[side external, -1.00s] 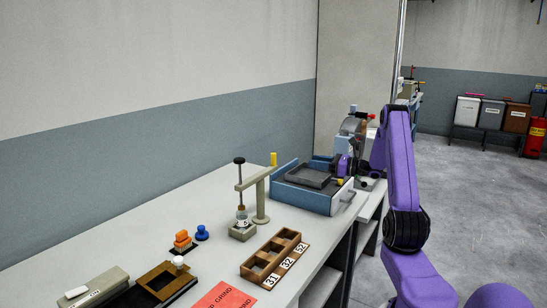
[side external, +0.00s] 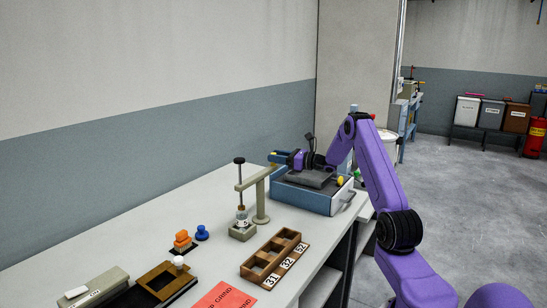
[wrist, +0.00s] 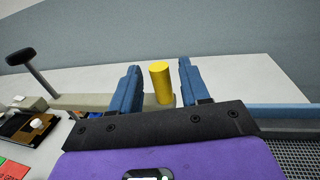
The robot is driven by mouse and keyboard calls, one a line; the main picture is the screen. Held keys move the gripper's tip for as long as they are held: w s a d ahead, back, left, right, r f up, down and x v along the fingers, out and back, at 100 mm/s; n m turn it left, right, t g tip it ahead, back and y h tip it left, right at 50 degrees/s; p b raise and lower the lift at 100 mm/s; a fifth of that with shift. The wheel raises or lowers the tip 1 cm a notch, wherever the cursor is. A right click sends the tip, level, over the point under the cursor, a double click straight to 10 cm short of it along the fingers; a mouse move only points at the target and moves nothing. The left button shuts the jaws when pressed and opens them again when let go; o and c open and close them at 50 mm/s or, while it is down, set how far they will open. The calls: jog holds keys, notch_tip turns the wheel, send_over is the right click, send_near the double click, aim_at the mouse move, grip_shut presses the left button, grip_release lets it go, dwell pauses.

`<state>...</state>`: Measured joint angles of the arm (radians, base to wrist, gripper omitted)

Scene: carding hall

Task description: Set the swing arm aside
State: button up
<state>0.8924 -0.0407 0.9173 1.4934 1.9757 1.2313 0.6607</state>
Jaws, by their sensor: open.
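The swing arm (side external: 252,182) is a beige horizontal bar on a round post on the bench. In the wrist view the yellow handle (wrist: 160,82) shows between the two blue fingers of my gripper (wrist: 160,66), with a gap on both sides. The beige bar (wrist: 85,101) runs left from it. My gripper (side external: 277,156) is open and holds nothing. A black-knobbed plunger (side external: 239,175) stands at the bar's free end, above a small beige block (side external: 243,232). The handle is partly hidden by the fingers in the side view.
A blue box (side external: 310,198) with a grey tray on top stands right of the post, under my wrist. A wooden compartment tray (side external: 262,262) lies in front. The bench along the wall is clear.

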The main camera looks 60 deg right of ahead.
jog(key=shift+w+a, duration=0.2)
jog(key=shift+w, duration=0.7)
grip_shut()
